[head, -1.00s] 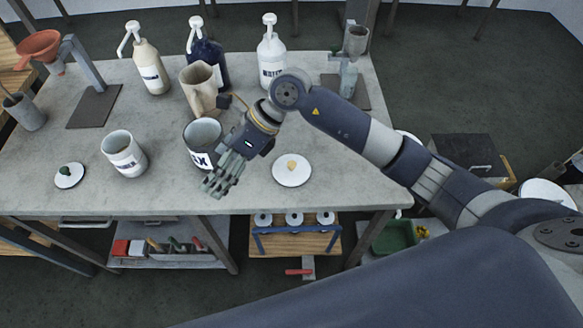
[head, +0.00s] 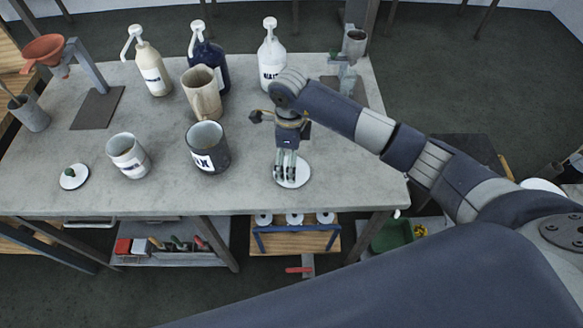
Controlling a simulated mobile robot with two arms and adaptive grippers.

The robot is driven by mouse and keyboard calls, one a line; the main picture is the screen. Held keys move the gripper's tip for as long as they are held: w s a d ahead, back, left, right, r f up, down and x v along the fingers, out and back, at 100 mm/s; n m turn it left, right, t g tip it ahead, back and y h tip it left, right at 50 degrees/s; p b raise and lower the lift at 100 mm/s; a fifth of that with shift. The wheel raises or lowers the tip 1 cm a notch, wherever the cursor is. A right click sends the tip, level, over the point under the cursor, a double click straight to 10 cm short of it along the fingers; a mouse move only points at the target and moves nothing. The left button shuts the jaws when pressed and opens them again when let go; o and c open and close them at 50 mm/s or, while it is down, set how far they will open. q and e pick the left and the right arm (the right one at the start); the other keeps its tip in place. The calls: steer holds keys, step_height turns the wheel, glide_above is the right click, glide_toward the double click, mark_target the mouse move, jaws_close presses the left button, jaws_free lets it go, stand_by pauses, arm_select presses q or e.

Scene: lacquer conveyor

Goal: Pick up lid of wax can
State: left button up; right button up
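The wax can (head: 222,152), a dark open can with a label ending in "X", stands upright near the table's front middle. A round white lid (head: 303,177) lies flat on the table to its right. My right gripper (head: 285,178) points down over this lid, and its fingers cover the lid's middle and left part. The lid's tan knob is hidden behind the fingers, so I cannot tell whether they are closed on it. My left gripper is not in view.
A pale open can (head: 127,155) and a white lid with a green knob (head: 73,177) stand on the left. A beige pitcher (head: 202,95) and several pump bottles (head: 271,55) stand behind. The table's front right area (head: 350,180) is clear.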

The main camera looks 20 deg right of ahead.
step_height(320, 180, down, 4)
steer(key=shift+a+r+p, duration=0.15)
steer(key=shift+r+p, duration=0.1)
steer(key=shift+p, duration=0.45)
steer(key=shift+f, duration=0.4)
steer(key=shift+c, duration=0.6)
